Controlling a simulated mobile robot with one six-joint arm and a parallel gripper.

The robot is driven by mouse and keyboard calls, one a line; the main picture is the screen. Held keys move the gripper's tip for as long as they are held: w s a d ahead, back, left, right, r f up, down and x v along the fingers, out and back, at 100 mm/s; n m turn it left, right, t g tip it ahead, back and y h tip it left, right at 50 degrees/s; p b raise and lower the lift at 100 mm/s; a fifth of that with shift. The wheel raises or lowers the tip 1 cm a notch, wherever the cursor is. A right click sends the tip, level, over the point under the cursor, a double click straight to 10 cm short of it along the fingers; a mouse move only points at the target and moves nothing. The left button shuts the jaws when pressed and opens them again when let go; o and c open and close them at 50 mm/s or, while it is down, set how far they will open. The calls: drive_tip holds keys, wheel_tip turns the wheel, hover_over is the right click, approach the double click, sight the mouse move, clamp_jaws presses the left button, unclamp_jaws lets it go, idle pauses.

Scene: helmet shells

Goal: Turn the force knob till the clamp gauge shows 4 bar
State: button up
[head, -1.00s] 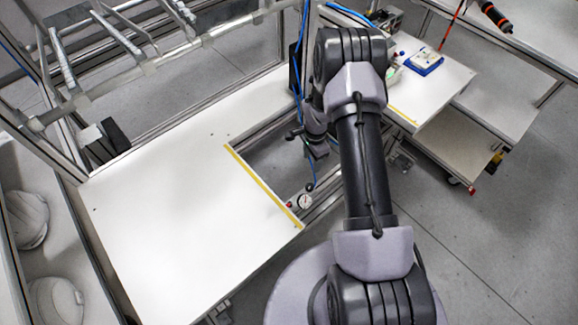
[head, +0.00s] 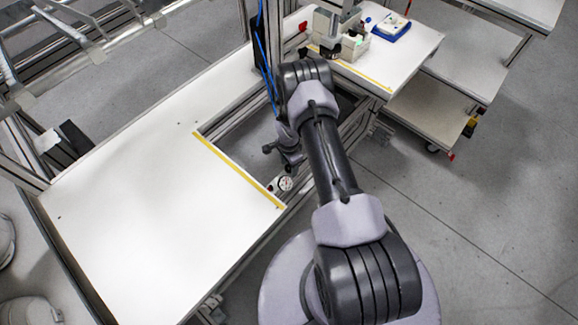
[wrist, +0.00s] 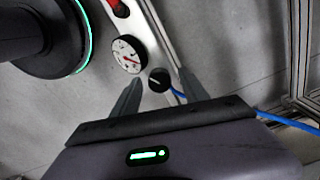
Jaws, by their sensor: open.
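The clamp gauge (wrist: 128,54) is a round white dial on a metal rail in the wrist view. Its reading is too small to make out. It also shows in the head view (head: 285,183) at the edge of the table opening. The force knob (wrist: 159,80) is black with a white mark and sits just below and right of the gauge. My gripper (wrist: 161,76) is open, one finger on each side of the knob; I cannot tell whether either touches it. In the head view my gripper (head: 290,160) is just above the gauge, and the knob is hidden.
A blue hose (wrist: 180,97) runs by the knob. A red part (wrist: 118,7) is on the same rail above the gauge. The white table (head: 150,200) with a yellow edge strip (head: 235,168) is bare. A blue tray (head: 390,28) stands on the far bench.

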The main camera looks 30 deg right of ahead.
clamp_jaws()
drive_tip(key=shift+n, duration=0.3)
drive_tip(key=n+b, duration=0.2)
drive_tip(key=n, duration=0.2)
drive_tip(key=shift+f+n+b, duration=0.1)
drive_tip(key=shift+n+b, duration=0.25)
drive_tip(key=shift+n, duration=0.05)
drive_tip(key=n+b, duration=0.2)
drive_tip(key=n, duration=0.4)
drive_tip(key=shift+n, duration=0.3)
unclamp_jaws()
